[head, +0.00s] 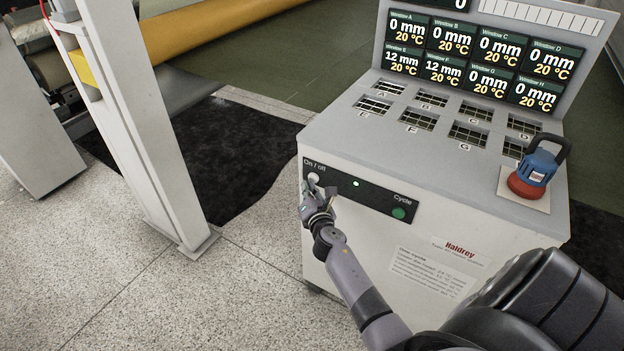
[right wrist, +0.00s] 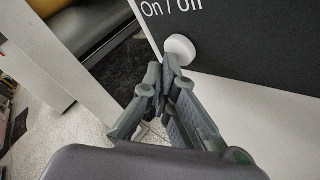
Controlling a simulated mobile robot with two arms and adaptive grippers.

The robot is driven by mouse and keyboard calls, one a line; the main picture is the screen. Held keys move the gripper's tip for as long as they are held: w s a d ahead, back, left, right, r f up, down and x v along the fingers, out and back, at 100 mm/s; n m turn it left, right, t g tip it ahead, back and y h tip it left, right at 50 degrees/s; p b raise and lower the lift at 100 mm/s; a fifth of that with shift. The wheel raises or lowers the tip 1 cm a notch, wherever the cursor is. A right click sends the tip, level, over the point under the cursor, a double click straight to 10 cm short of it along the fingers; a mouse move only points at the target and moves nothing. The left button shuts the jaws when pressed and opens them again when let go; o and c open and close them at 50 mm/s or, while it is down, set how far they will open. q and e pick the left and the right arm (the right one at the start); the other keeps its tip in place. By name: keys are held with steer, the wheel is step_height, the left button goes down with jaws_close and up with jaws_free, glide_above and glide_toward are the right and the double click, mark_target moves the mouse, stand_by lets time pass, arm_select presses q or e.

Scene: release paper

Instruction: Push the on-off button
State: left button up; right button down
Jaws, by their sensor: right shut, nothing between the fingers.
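The on-off button (head: 314,178) is a white round knob under the label "On / off" on the black strip of the white machine's front. In the right wrist view the white button (right wrist: 180,49) stands out from the black panel (right wrist: 245,40). My right gripper (head: 307,190) is shut and empty, just in front of and below the button. In the right wrist view its fingertips (right wrist: 164,70) meet just below the button; I cannot tell whether they touch it. My left gripper is not in view.
A green Cycle button (head: 399,213) is at the strip's right end. A red and blue emergency switch (head: 535,170) stands on the machine top (head: 330,135). A display (head: 480,60) rises behind. A pale post (head: 135,130) stands left, with open floor between.

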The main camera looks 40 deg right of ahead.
steer(key=shift+a, duration=0.1)
steer(key=shift+s+a, duration=0.4)
steer(key=shift+a, duration=0.5)
steer(key=shift+s+a, duration=0.35)
steer(key=shift+a, duration=0.55)
steer(key=shift+s+a, duration=0.4)
steer(key=shift+a, duration=0.5)
